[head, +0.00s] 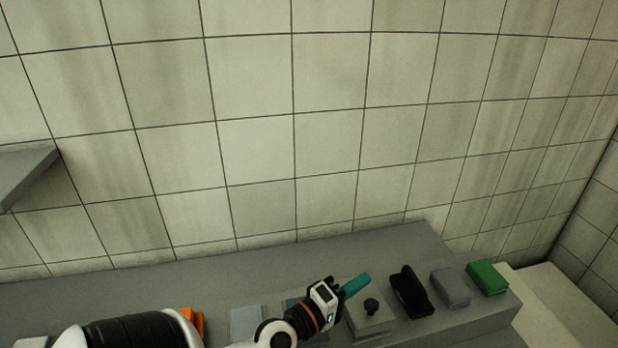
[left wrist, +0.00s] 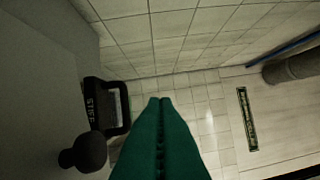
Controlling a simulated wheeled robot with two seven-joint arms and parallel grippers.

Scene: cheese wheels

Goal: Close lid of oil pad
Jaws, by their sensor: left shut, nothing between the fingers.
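A black case (head: 410,291), which looks like the oil pad, stands on the grey counter with its lid raised. In the left wrist view the black case (left wrist: 107,106) shows white lettering and a paler inside, left of the fingers. My left gripper (head: 364,280) has teal fingers and is shut and empty, above the counter, to the left of the case and apart from it. Its fingers also fill the lower middle of the left wrist view (left wrist: 160,102). My right gripper is not in view.
A grey block with a black knob (head: 371,305) stands left of the case, close below my left gripper. A grey box (head: 451,288) and a green box (head: 487,278) stand to its right. The tiled wall (head: 330,130) rises behind the counter (head: 240,272). The counter's back strip is clear.

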